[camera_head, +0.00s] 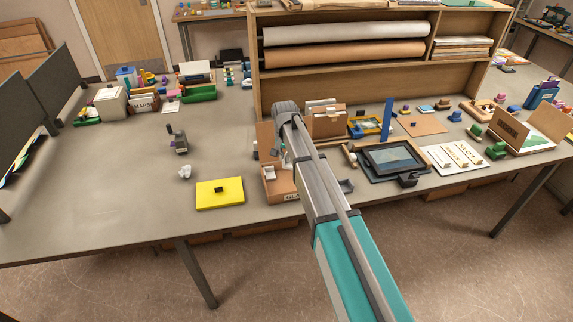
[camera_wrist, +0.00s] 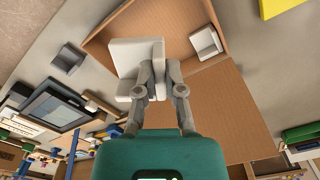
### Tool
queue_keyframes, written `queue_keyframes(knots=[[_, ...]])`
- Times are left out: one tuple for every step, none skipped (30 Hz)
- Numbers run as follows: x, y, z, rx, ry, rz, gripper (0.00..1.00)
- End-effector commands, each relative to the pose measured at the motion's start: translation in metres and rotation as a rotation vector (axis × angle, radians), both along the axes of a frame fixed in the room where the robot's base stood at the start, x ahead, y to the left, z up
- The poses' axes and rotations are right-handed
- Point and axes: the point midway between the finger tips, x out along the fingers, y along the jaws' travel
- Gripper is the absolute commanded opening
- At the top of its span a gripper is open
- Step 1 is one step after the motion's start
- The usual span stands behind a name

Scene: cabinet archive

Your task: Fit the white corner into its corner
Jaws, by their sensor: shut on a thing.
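My gripper (camera_wrist: 164,62) is shut on a white corner piece (camera_wrist: 127,58), an angled block, in the wrist view. It holds the piece over the open cardboard box (camera_wrist: 166,18), near the box's left side. I cannot tell whether the piece touches the box floor. A second white corner (camera_wrist: 205,42) sits in another corner of the box, at upper right. In the head view the box (camera_head: 284,187) stands near the table's front edge, with a white corner (camera_head: 269,172) inside. My arm covers part of the box there and hides most of the gripper.
A grey corner block (camera_wrist: 67,60) lies on the table outside the box. A framed dark tablet (camera_head: 393,160) lies right of the box, a yellow box (camera_head: 219,196) left. A brown carton (camera_head: 328,124) stands behind. The table's left part is mostly clear.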

Motion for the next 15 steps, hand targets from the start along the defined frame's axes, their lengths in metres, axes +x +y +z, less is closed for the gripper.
queue_keyframes(knots=[[0.0005, -0.0017, 0.0, 0.0, 0.0, -0.002, 0.0], [0.0007, -0.0025, 0.0, 0.0, 0.0, -0.004, 0.0], [0.001, -0.0035, 0.0, 0.0, 0.0, -0.005, 0.0], [0.0012, -0.0042, 0.0, 0.0, 0.0, -0.006, 0.0], [0.0015, -0.0048, 0.0, 0.0, 0.0, -0.007, 0.0], [0.0017, -0.0054, 0.0, 0.0, 0.0, -0.007, 0.0], [0.0018, -0.0058, -0.0001, 0.0, 0.0, -0.007, 0.0], [0.0019, -0.0061, -0.0002, 0.0, 0.0, -0.005, 0.0], [0.0021, -0.0065, -0.0003, 0.0, 0.0, 0.0, 0.0], [0.0022, -0.0067, -0.0005, 0.0, 0.0, 0.006, 0.0], [0.0022, -0.0069, -0.0008, 0.0, 0.0, 0.013, 0.0], [0.0023, -0.0071, -0.0012, 0.0, 0.0, 0.025, 0.0], [0.0022, -0.0072, -0.0016, 0.0, 0.0, 0.038, 0.0], [0.0023, -0.0074, -0.002, 0.0, 0.0, 0.053, 0.0], [0.0024, -0.0075, -0.0027, 0.0, 0.0, 0.077, 0.0]])
